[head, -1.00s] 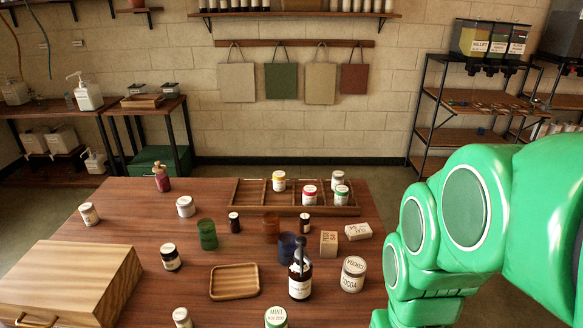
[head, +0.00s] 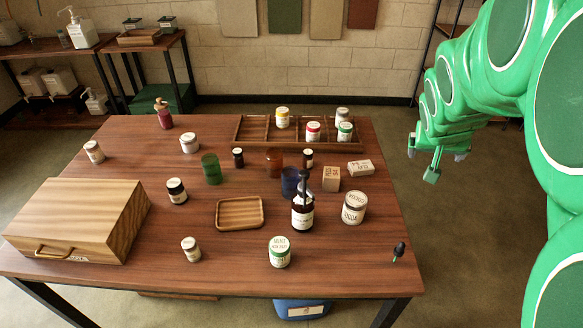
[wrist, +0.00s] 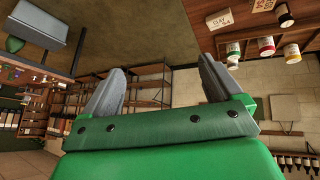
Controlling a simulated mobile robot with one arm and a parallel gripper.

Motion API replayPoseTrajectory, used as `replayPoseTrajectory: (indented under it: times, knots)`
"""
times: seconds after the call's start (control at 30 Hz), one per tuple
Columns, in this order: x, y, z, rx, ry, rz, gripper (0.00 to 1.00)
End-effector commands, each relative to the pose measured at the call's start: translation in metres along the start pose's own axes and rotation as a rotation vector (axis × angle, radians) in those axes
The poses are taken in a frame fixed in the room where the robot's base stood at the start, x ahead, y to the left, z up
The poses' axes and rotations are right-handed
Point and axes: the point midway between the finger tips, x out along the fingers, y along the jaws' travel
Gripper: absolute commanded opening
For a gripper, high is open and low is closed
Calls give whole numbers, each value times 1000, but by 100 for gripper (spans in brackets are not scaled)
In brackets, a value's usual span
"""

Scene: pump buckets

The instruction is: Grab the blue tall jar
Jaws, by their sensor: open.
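The blue tall jar (head: 289,184) is a dark blue glass-like vessel standing upright on the wooden table (head: 330,265), right of centre. A dark pump bottle (head: 302,214) with a white label stands in front of it and hides part of it. My gripper (head: 440,162) is off the table's right side, raised and well apart from the jar. In the wrist view its two grey fingers (wrist: 160,92) are spread with nothing between them. I cannot make out the blue jar in the wrist view.
A cocoa jar (head: 354,208), a small box (head: 332,179) and a white box (head: 361,168) stand right of the blue jar. An amber glass (head: 274,161) and a divided tray (head: 253,129) are behind it. A wooden tray (head: 240,226) is to its left. The table's right front is mostly clear.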

Motion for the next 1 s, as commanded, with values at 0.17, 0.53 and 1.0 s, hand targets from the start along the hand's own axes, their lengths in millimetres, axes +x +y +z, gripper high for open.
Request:
replayPoseTrajectory:
  times: [0.17,0.53,1.0]
  knots:
    - [30,4,-65,-97,161,32,93]
    - [81,-41,-170,-357,449,-41,93]
    - [148,-178,-193,-707,664,-413,93]
